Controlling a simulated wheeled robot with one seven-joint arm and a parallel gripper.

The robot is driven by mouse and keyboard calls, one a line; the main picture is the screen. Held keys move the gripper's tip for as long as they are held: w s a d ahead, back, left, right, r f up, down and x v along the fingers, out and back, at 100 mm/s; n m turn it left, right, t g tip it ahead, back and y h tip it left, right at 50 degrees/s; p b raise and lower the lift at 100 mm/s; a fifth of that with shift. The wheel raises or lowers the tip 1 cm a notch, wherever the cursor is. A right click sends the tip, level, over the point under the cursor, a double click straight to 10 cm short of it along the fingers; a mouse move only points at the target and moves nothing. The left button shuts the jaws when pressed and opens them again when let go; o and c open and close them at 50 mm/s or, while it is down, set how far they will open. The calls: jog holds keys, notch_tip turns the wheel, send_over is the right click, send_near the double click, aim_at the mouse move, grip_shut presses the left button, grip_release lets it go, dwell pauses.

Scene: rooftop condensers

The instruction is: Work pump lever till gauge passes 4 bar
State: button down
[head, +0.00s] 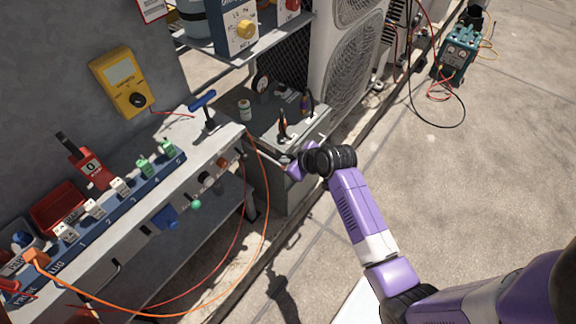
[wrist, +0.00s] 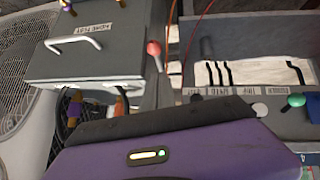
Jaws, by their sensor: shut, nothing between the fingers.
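My gripper (head: 286,163) is shut and empty, low in front of the grey cabinet beside the bench's right end. In the wrist view its dark fingers (wrist: 160,92) point up the picture, close below a lever with a red ball knob (wrist: 153,48); I cannot tell whether they touch it. A blue T-handle (head: 203,100) stands upright on the bench corner. I cannot tell for sure which of these is the pump lever. A small dark round item (head: 262,82) behind the cabinet may be the gauge; no reading is legible.
The grey bench (head: 225,137) carries a yellow meter (head: 122,82) above and a green-knobbed lever (head: 196,204) on its front. Orange hose (head: 268,210) hangs near my arm. The grey lidded box (wrist: 90,62) has a handle.

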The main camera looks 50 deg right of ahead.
jog(key=shift+s+d+f, duration=0.1)
jog(key=shift+d+f, duration=0.05)
jog(key=shift+f, duration=0.55)
jog(key=shift+s+d+f, duration=0.1)
jog(key=shift+d+f, duration=0.05)
jog(key=shift+f, duration=0.55)
notch_tip(320, 180, down, 12)
jog(key=t+b, duration=0.2)
jog(key=b, duration=1.3)
jog(key=shift+w+f+t+b, duration=0.2)
jog(key=shift+w+t+b, duration=0.15)
jog(key=shift+t+b, duration=0.05)
jog(key=shift+a, duration=0.1)
